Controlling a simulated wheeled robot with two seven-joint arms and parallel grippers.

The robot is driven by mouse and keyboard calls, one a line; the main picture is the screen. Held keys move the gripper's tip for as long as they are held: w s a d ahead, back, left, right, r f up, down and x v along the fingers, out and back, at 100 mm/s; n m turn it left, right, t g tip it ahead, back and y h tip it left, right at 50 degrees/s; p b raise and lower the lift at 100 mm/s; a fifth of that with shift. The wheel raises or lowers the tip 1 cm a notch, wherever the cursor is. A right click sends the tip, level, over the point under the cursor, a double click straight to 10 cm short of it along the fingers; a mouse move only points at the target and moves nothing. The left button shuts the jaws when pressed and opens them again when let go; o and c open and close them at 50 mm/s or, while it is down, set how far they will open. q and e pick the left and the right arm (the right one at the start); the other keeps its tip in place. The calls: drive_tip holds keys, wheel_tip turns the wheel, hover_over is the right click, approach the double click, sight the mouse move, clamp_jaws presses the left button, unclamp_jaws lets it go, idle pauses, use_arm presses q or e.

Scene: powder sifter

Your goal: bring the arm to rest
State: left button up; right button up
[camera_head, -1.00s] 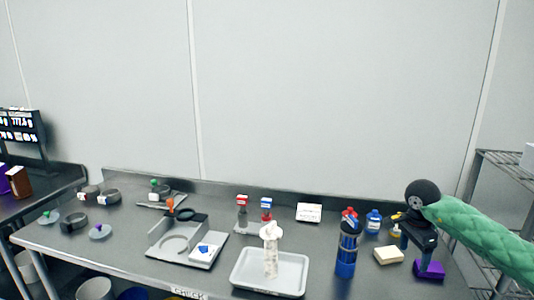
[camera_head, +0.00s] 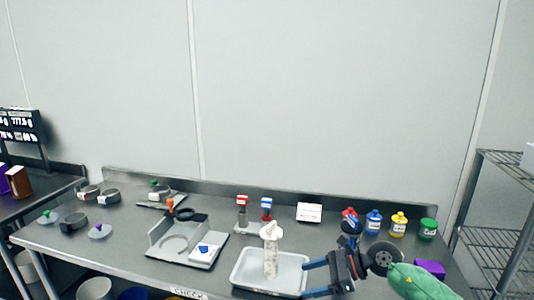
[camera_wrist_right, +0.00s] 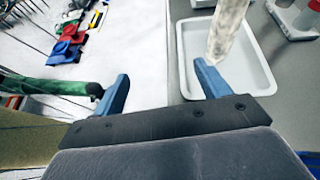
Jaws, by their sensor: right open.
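My right gripper (camera_head: 318,277) is at the front right of the bench in the head view, its two blue fingers apart and pointing left toward the white tray. In the right wrist view the fingers (camera_wrist_right: 160,88) are spread with nothing between them. The right finger shows in front of the tray (camera_wrist_right: 184,70). My left gripper is not in view.
A clear container of pale powder (camera_head: 270,262) stands in the white tray (camera_head: 240,281). Several coloured bottles (camera_head: 373,222) stand behind my right arm. A wire rack (camera_head: 495,250) is at the right. A sifter base (camera_head: 155,248) stands left of the tray.

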drive_tip(key=s+a+r+m+t+y, duration=0.2)
drive_tip(key=a+r+m+t+y, duration=0.2)
drive_tip(key=r+m+t+y, duration=0.65)
drive_tip(key=s+d+f+m+t+h, duration=0.15)
drive_tip(key=d+f+m+h, duration=0.25)
drive_tip(key=f+m+h, duration=0.5)
drive_tip(key=s+d+f+m+t+h, duration=0.1)
drive_tip(key=s+d+f+m+h, duration=0.15)
drive_tip(key=d+m+h, duration=0.65)
drive_tip(key=s+f+m+t+h, duration=0.1)
drive_tip(key=f+m+h, duration=0.55)
drive_tip(key=m, duration=0.75)
drive_tip(key=s+f+m+g+y, duration=0.1)
drive_tip(key=s+f+m+g, duration=0.3)
drive_tip(key=s+f+g, duration=0.55)
drive_tip(key=s+f+m+g+y, duration=0.1)
drive_tip(key=s+f+m+g, duration=0.4)
drive_tip(key=s, duration=1)
drive_tip(key=s+a+f, duration=0.2)
drive_tip(key=f, duration=1.6)
drive_tip(key=s+a+f, duration=0.1)
drive_tip(key=s+f, duration=0.1)
drive_tip(key=f, duration=1.6)
drive_tip(key=shift+s+a+n, duration=0.2)
drive_tip(key=shift+a+n, duration=0.15)
